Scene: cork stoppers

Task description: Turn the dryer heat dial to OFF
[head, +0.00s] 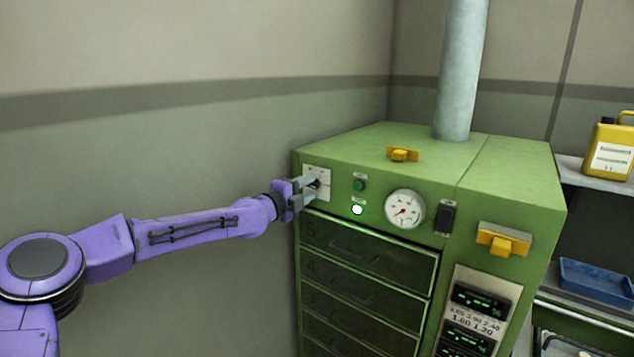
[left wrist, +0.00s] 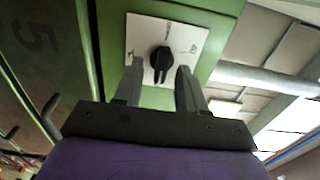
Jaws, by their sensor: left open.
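The dryer (head: 390,150) is a green cabinet with drawers and a control panel. Its heat dial (left wrist: 160,62) is a black knob on a white square plate (left wrist: 190,32), which also shows at the panel's upper left in the head view (head: 318,172). The plate's lettering is too small to read. My left gripper (head: 308,191) is at the dial. In the left wrist view its two fingers (left wrist: 160,82) are open, one on each side of the knob's lower part, with visible gaps. In the head view the fingers partly hide the dial. My right gripper is not in view.
Beside the dial are a green button (head: 359,185), a lit lamp (head: 357,210), a round gauge (head: 405,209) and a black switch (head: 445,217). Yellow handles (head: 503,239) stick out of the cabinet. A yellow jug (head: 609,150) and blue tray (head: 598,288) stand at the right.

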